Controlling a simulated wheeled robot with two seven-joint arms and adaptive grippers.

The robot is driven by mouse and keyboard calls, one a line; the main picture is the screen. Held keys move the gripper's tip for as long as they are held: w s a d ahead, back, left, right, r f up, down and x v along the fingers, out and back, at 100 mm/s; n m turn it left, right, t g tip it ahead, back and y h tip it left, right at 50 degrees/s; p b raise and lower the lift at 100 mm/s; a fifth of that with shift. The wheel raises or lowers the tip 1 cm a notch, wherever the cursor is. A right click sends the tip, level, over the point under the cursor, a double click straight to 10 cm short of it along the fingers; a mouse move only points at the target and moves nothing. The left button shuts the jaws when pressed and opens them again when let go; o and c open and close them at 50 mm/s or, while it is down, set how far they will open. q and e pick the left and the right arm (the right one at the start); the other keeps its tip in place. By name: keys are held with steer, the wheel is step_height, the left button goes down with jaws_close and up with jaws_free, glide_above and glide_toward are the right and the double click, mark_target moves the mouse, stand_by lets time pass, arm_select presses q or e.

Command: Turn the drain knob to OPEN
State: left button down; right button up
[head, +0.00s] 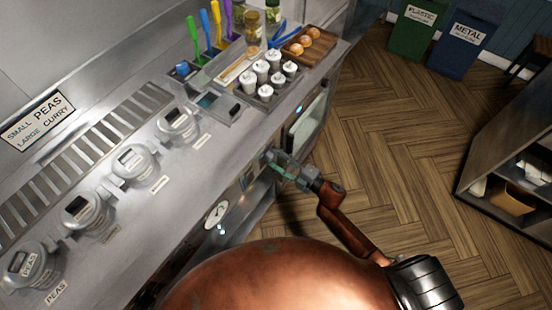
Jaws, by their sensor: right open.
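My right gripper (271,158) is open, its fingers at the front face of the steel counter, with the arm reaching in from the lower right. I see nothing held between its fingers. A small round white dial or plate (216,214) with dark marks sits on the counter's front face, lower left of the gripper and apart from it. Its writing is too small to read, so I cannot tell if it belongs to the drain knob. The front panel beside the gripper is partly hidden by the gripper, and no drain knob shows clearly there. My left gripper is not in view.
The steel counter (205,178) holds several lidded pots, white cups, a wooden tray of buns (309,42) and coloured utensils. A green bin (415,30) and a blue bin (464,38) stand at the back. A shelf unit (487,150) stands right; the wooden floor between is clear.

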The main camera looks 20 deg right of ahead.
steer(key=v, duration=1.2)
steer(key=shift+w, duration=0.1)
steer(key=s+d+f+m+h, duration=0.1)
steer(key=d+f+m+h, duration=0.15)
steer(key=f, duration=0.45)
steer(key=s+d+f+m+g+h, duration=0.1)
steer(key=d+f+m+h, duration=0.2)
steer(key=f, duration=0.4)
steer(key=s+d+f+m+h, duration=0.1)
steer(key=d+f+m+h, duration=0.2)
steer(key=f, duration=0.4)
steer(key=s+d+f+m+g+h, duration=0.1)
steer(key=s+d+f+m+g, duration=0.15)
steer(key=s+f, duration=0.35)
steer(key=s+d+f+m+g+h, duration=0.1)
steer(key=s+d+f+m, duration=0.15)
steer(key=s+f, duration=0.45)
steer(key=s+a+f+m+g, duration=0.1)
steer(key=s+f+m+g, duration=0.1)
steer(key=s+f, duration=0.4)
steer(key=s+a+f+m+g, duration=0.1)
steer(key=s+f+g, duration=0.3)
steer(key=s, duration=1.2)
steer(key=s+a+f+m+g, duration=0.1)
steer(key=s+f+m+g, duration=0.2)
steer(key=s+f, duration=0.6)
steer(key=shift+s+a+m+h+p, duration=0.35)
steer(key=shift+s+m+h, duration=0.1)
steer(key=shift+s, duration=0.65)
